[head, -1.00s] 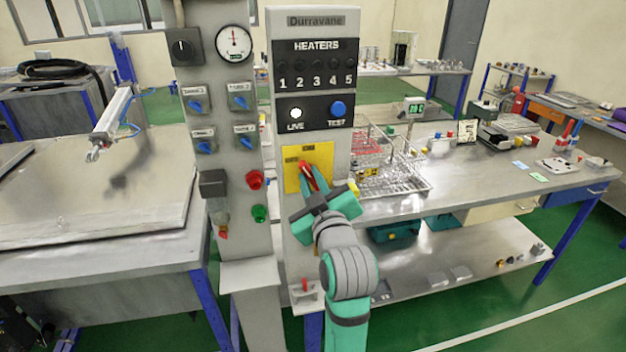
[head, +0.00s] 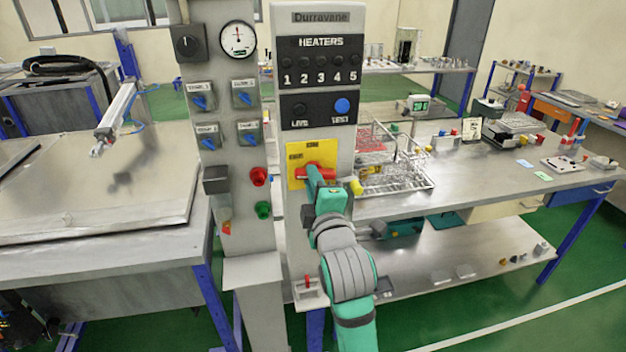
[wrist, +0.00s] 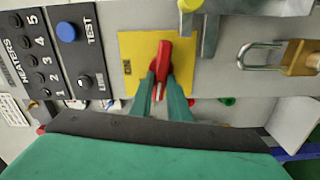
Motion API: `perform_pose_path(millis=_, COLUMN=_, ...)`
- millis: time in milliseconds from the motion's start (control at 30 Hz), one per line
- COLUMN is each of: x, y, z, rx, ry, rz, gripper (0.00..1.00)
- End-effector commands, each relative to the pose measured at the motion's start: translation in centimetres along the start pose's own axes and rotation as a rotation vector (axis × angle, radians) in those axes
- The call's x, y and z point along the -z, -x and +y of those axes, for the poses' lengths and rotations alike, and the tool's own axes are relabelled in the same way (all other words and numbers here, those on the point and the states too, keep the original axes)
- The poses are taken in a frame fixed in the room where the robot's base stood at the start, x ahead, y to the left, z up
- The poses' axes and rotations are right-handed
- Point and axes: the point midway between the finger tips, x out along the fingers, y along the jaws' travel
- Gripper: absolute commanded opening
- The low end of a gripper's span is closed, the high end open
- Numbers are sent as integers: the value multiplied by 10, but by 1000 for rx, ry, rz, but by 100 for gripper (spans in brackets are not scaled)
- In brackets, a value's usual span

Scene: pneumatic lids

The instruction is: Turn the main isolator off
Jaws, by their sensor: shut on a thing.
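The main isolator is a red rotary handle (head: 318,173) on a yellow plate (head: 296,177) low on the grey Durravane panel (head: 318,18). In the head view the handle lies roughly level. In the wrist view the red handle (wrist: 163,62) runs up the picture between the green fingers. My gripper (head: 315,178) is shut on the handle; its fingers (wrist: 164,82) sit on either side of it. The LIVE lamp (head: 299,109) above is dark. My fingers hide part of the plate and its lettering.
A brass padlock (wrist: 297,58) hangs beside the plate in the wrist view. A blue TEST button (head: 342,106) is above. A neighbouring panel carries blue switches (head: 249,140) and red (head: 259,176) and green (head: 263,209) buttons. A wire basket (head: 405,176) stands on the bench at right.

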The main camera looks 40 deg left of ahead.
Motion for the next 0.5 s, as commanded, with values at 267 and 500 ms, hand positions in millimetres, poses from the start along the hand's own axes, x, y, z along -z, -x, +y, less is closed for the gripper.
perform_pose_path(millis=267, x=2, y=0, z=-4, rx=6, ry=128, rz=4, gripper=0)
perform_pose_path(millis=500, x=2, y=0, z=-4, rx=5, ry=170, rz=4, gripper=0)
